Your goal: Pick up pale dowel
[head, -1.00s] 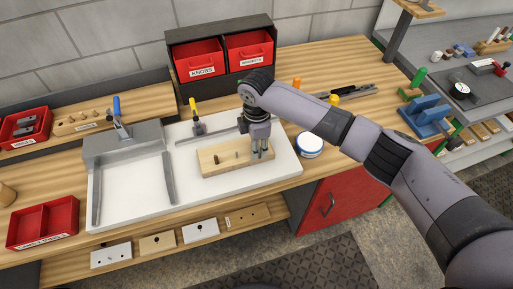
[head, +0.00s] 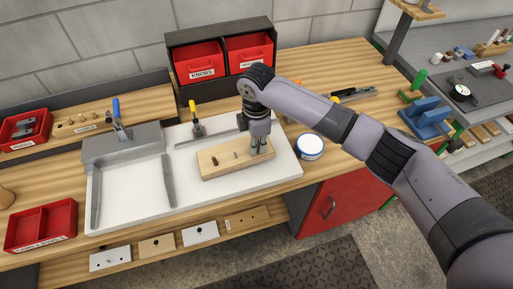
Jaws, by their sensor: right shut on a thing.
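The wooden board (head: 225,165) lies on the white work surface. A dark peg (head: 215,159) and a smaller brown peg (head: 236,155) stand on it. My right gripper (head: 259,151) points down over the right end of the board, its fingers close together. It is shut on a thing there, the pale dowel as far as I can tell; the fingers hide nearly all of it. I cannot tell whether it is clear of the board. My left gripper is not in view.
A round white tub with a blue label (head: 310,147) stands close to the right of the gripper. A yellow-handled clamp (head: 196,119) stands behind the board. Red bins (head: 199,62) are at the back. The white surface (head: 130,193) at left has free room.

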